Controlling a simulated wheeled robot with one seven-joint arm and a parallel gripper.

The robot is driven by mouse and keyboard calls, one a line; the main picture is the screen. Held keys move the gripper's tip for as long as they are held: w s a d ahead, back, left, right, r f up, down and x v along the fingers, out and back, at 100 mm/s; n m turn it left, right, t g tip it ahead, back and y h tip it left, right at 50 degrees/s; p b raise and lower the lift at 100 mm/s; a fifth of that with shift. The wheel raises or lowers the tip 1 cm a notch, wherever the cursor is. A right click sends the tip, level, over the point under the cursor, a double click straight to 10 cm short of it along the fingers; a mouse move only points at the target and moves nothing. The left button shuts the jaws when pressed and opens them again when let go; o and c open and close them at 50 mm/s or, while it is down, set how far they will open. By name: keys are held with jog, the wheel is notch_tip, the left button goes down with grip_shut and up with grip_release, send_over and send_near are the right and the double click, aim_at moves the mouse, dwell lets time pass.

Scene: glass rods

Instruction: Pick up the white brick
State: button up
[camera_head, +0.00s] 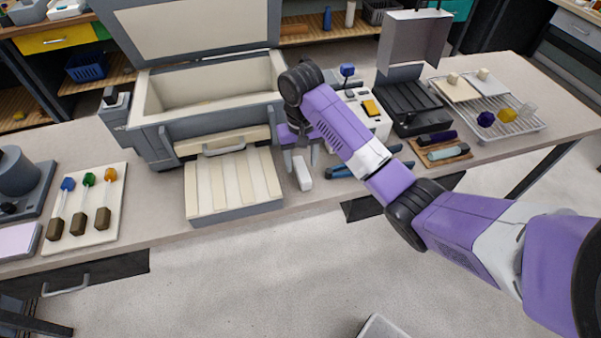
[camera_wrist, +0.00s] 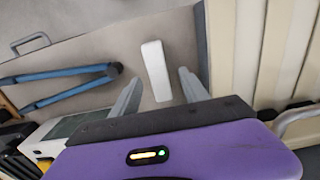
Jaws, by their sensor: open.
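The white brick (camera_head: 302,173) is a small, long white block lying on the grey bench top, just right of the cream slatted platform of the kiln-like box. My gripper (camera_head: 301,156) points down above the far end of the brick. I cannot tell the exact height of the fingers above the bench.
The slatted platform (camera_head: 235,186) stands close left of the brick. Blue tongs (camera_head: 345,171) lie to its right, and they also show in the wrist view (camera_wrist: 75,78). A white device (camera_head: 365,113) stands behind. The bench's front edge is close to the brick.

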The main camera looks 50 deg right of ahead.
aim_at(302, 169)
notch_tip(302, 169, down, 4)
jog(key=shift+s+f+p, duration=0.1)
jog(key=shift+s+p, duration=0.05)
jog(key=shift+p, duration=0.15)
jog(key=shift+c, duration=0.4)
jog(key=shift+d, duration=0.1)
grip_shut()
